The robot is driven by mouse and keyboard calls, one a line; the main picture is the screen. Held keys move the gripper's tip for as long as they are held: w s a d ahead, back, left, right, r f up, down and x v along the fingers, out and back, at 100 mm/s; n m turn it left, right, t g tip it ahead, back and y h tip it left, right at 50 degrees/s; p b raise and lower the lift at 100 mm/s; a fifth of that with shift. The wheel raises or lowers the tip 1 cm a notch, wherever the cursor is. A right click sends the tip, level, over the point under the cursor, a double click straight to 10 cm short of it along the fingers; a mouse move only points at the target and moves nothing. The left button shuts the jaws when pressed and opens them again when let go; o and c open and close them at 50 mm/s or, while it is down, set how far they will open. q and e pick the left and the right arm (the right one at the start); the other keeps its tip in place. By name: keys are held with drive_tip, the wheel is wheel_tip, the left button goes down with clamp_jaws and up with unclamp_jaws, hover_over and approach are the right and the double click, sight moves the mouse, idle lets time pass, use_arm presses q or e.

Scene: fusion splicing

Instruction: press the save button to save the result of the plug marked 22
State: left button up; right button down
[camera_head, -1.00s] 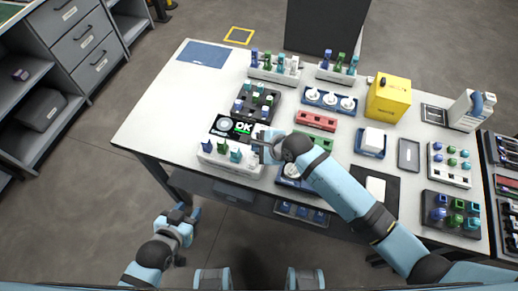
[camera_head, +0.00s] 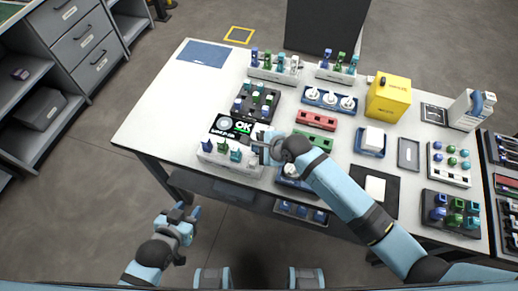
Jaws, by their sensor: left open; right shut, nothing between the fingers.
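A device with a dark screen (camera_head: 222,123) sits near the table's front edge. The screen shows a green and white "OK" and smaller white text too small to read. My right gripper (camera_head: 260,146) is shut and empty, just right of the screen, low over the device's right end. The save button cannot be made out; the gripper and wrist cover that area. A white rack (camera_head: 226,163) in front of the screen holds blue, green and teal plugs. No number 22 is readable on any plug. My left gripper (camera_head: 184,213) is open and empty, off the table's front edge.
A black block (camera_head: 264,113) with small plugs stands behind the screen. White racks of plugs (camera_head: 270,77) stand at the back. A yellow box (camera_head: 388,98), a red block (camera_head: 316,120) and several trays fill the right.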

idle(0.4)
drive_tip(key=shift+r+p, duration=0.8)
drive_tip(key=shift+p, duration=0.45)
drive_tip(key=shift+r+p, duration=0.7)
drive_tip(key=shift+p, duration=0.1)
wheel_tip(320, 180, up, 3)
drive_tip(key=p, duration=0.4)
drive_tip(key=shift+r, duration=0.15)
drive_tip(key=shift+r+p, duration=0.25)
drive_tip(key=shift+p, duration=0.1)
drive_tip(key=shift+f, duration=0.1)
